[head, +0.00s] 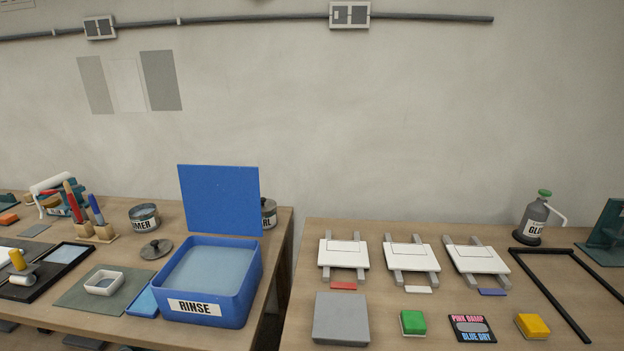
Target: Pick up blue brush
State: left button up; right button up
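A blue brush (96,209) stands upright, tilted slightly, in a small wooden holder (104,233) on the left table. A red brush (73,205) with a wooden-coloured tip stands just left of it in its own holder. The lower end of the blue brush is hidden in its holder. Neither of my grippers shows in the head view.
A blue RINSE tub (240,296) with an upright blue lid (219,200) stands right of the brushes. A gap separates the right table (400,308).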

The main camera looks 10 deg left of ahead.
aim_at(99, 216)
jog(key=u, duration=1.6)
